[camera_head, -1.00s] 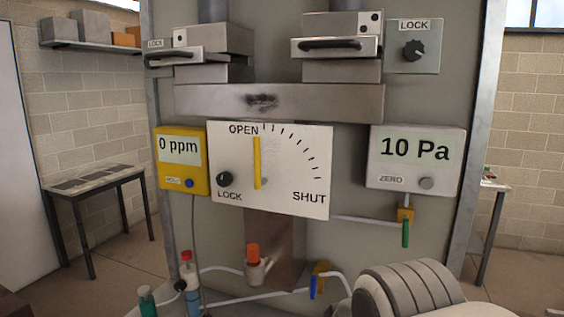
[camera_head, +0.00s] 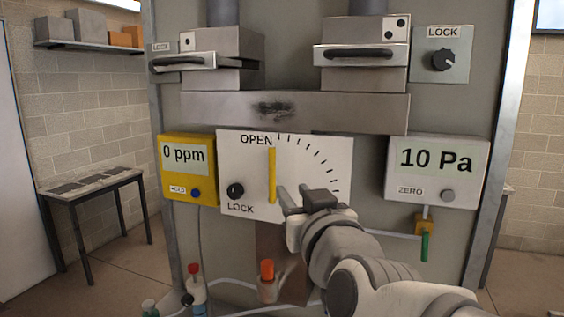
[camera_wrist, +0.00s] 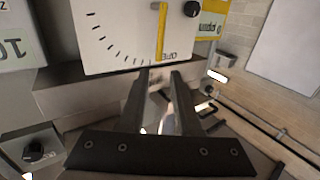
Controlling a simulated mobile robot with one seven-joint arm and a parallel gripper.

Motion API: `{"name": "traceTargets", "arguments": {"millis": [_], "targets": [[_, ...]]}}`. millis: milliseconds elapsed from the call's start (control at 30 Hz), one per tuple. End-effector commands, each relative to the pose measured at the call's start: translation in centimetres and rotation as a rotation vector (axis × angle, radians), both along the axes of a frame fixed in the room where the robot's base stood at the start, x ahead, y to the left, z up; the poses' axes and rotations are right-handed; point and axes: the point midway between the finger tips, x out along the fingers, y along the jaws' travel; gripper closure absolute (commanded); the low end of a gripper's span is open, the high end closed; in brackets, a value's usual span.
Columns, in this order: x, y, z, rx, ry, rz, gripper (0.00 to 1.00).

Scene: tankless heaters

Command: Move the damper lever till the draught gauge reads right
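The yellow damper lever (camera_head: 272,176) stands upright on the white dial plate (camera_head: 320,155), pointing at OPEN, with SHUT towards the lower right. The lever also shows upside down in the wrist view (camera_wrist: 162,30). The draught gauge (camera_head: 437,160) at the right reads 10 Pa. Its corner shows in the wrist view (camera_wrist: 14,48). My gripper (camera_head: 292,190) is in front of the plate, just right of the lever's lower part. Its two fingers are apart and empty in the wrist view (camera_wrist: 160,76). The gripper hides the SHUT lettering in the head view.
A black LOCK knob (camera_head: 235,190) sits left of the lever on the plate. A yellow meter (camera_head: 188,168) reads 0 ppm at the left. Handled metal boxes (camera_head: 363,55) project above. An orange-capped fitting (camera_head: 267,280) stands below the plate.

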Motion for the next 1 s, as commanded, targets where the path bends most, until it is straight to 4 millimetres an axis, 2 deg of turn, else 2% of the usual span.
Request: {"name": "traceTargets", "arguments": {"millis": [267,1000], "targets": [[2.0,0.5,0.1,0.001,-0.002,0.0,0.68],[12.9,3.2,0.1,0.0,-0.002,0.0,0.68]]}}
